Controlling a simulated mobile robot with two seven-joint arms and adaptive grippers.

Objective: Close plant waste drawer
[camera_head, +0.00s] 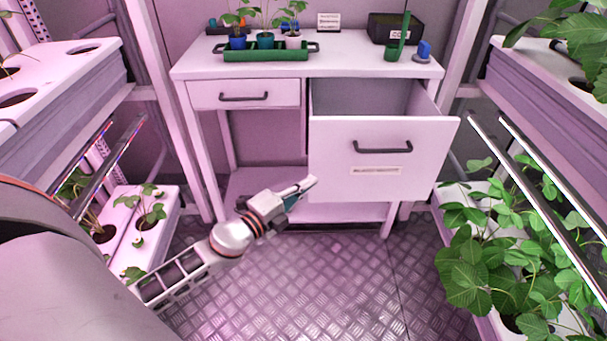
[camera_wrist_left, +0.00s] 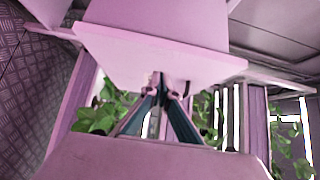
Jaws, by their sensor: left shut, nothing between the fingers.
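The plant waste drawer (camera_head: 340,152) is a large white drawer on the right side of the white desk. It is pulled well out, with its grey inside showing, a dark bar handle (camera_head: 382,147) and a small label (camera_head: 375,171) whose text is too small to read. My left gripper (camera_head: 311,182) is shut and empty at the drawer front's lower left corner. In the left wrist view my left gripper (camera_wrist_left: 161,88) has its fingertips together close to a pale panel (camera_wrist_left: 150,52); I cannot tell if they touch. My right gripper is not in view.
A smaller shut drawer (camera_head: 244,95) is at the desk's left. On the desktop are a green tray (camera_head: 265,55) with potted seedlings, a black box (camera_head: 396,29) and a green holder (camera_head: 396,48). Plant racks flank both sides. The metal floor (camera_head: 300,290) is clear.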

